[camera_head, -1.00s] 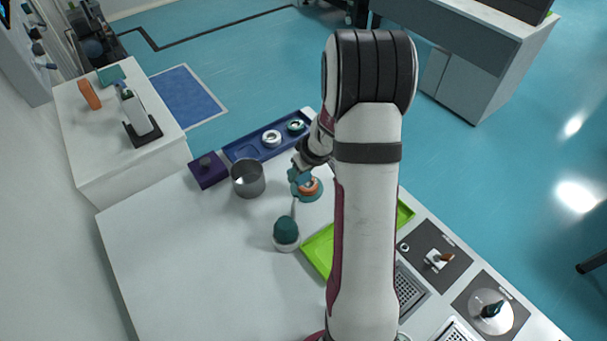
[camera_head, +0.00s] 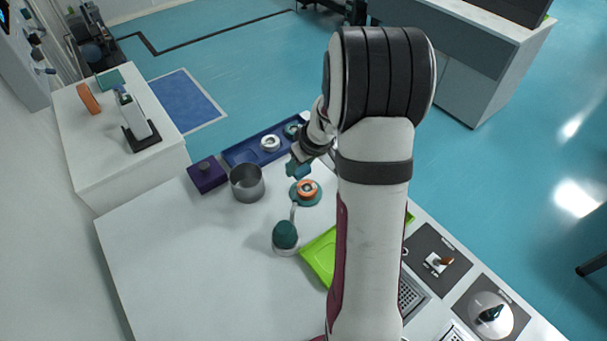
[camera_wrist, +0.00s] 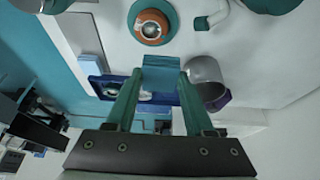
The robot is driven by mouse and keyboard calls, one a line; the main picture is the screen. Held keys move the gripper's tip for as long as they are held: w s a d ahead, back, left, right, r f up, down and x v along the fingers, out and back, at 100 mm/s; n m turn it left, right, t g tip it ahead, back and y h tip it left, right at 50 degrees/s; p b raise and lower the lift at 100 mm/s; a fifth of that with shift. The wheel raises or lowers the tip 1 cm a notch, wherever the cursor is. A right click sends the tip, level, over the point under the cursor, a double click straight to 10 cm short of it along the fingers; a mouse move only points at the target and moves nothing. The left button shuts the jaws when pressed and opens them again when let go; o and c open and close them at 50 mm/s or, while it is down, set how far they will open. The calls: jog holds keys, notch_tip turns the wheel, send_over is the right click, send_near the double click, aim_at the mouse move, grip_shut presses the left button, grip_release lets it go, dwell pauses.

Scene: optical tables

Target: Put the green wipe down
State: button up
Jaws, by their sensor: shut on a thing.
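My gripper (camera_wrist: 160,90) is shut on the green wipe (camera_wrist: 161,76), a flat teal piece between the two fingertips in the wrist view. In the head view, my gripper (camera_head: 299,169) is above the white table (camera_head: 190,265), just beyond a round teal base with an orange ring (camera_head: 307,188). The wipe is small there and hard to tell from the teal fingers. The wipe looks held clear of the table, but its exact height cannot be told.
A grey metal cup (camera_head: 247,184) stands left of my gripper, beside a purple block (camera_head: 207,175). A long blue tray (camera_head: 240,154) lies behind. A teal-topped bottle (camera_head: 286,236) and a bright green tray (camera_head: 319,257) are nearer. The table's left front is clear.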

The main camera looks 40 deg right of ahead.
jog(key=w+d, duration=0.1)
jog(key=d, duration=1.4)
jog(key=f, duration=0.9)
jog(key=shift+w+d+f, duration=0.15)
jog(key=shift+d+f, duration=0.1)
jog(key=shift+d, duration=0.1)
jog(key=o, duration=1.2)
jog(key=shift+f, duration=0.15)
